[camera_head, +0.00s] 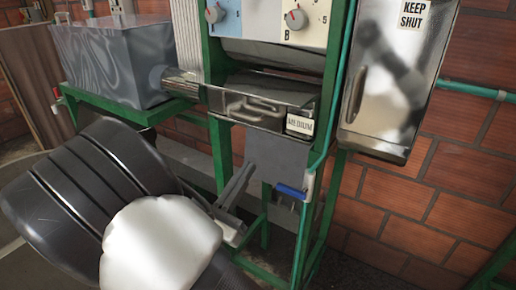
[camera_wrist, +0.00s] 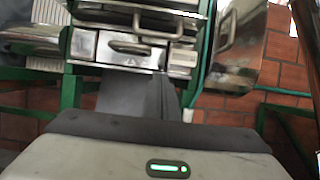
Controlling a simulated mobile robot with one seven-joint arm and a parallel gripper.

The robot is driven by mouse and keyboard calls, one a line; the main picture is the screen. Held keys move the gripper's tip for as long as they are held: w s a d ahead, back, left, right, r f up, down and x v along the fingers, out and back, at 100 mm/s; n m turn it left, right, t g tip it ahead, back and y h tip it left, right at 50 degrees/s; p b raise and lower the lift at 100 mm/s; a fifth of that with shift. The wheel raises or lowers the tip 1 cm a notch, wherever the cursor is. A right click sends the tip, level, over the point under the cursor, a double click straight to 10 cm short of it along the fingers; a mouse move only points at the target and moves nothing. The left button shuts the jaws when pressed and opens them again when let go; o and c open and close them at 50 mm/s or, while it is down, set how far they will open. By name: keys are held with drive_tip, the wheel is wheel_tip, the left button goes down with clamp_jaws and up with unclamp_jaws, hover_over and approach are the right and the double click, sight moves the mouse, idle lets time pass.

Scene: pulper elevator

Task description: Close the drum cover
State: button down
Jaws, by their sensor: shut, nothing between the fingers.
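A green-framed machine stands ahead. It has a curved shiny metal piece (camera_head: 274,58) under its knob panels, which may be the drum cover; I cannot tell for sure. Below it is a metal front with a bar handle (camera_head: 252,107) and a "MEDIUM" label (camera_head: 300,125). The handle also shows in the wrist view (camera_wrist: 137,47). My gripper (camera_head: 243,178) is shut and empty, below and in front of that metal front, apart from the handle. Its dark fingers also show in the wrist view (camera_wrist: 164,88). My arm hides the lower left of the head view.
A metal cabinet (camera_head: 388,85) marked "KEEP SHUT" hangs at the right. A grey metal tank (camera_head: 105,60) stands at the left on a green frame. A grey plate (camera_head: 278,158) and a blue-handled item (camera_head: 291,190) are below the metal front. Brick wall lies behind.

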drive_tip(key=w+d+r, duration=0.4)
drive_tip(key=w+r, duration=0.2)
drive_tip(key=r, duration=0.1)
drive_tip(key=shift+w+d+r+p, duration=0.3)
drive_tip(key=shift+w+r+p, duration=0.05)
drive_tip(key=shift+w+p, duration=0.05)
drive_tip(key=shift+r+p, duration=0.15)
drive_tip(key=shift+p, duration=0.15)
